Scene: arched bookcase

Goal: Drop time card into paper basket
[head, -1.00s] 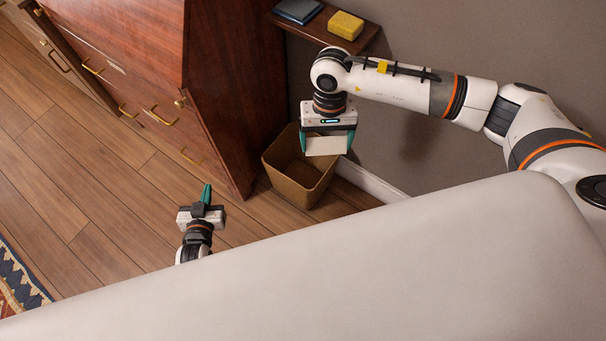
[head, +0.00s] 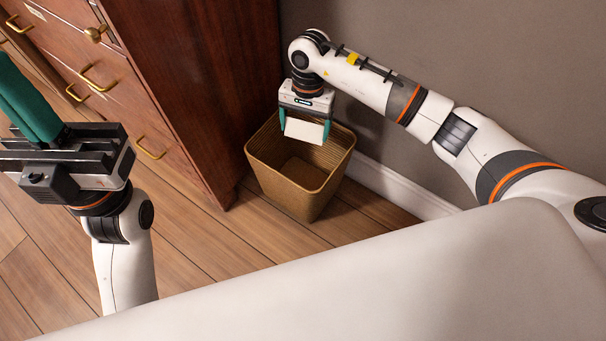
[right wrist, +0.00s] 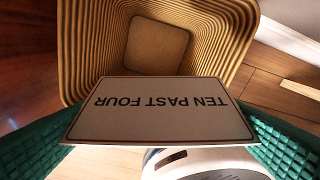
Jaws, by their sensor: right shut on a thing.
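The white time card (head: 305,131) is held between the green fingers of my right gripper (head: 304,127). In the right wrist view the card (right wrist: 160,108) reads "TEN PAST FOUR", upside down. The brown ribbed paper basket (head: 287,190) stands on the floor below. In the head view the card overlaps the basket's far rim and opening. In the right wrist view the basket (right wrist: 225,50) lies just beyond the card, with its bottom visible and empty. My left gripper (head: 12,75) is at the left of the head view, its green fingers together with nothing seen between them.
A dark wooden cabinet (head: 190,90) with brass handles stands left of the basket. A grey wall (head: 420,50) with a white baseboard (head: 400,190) is behind it on the right. Wooden floor (head: 200,235) is clear in front of the basket.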

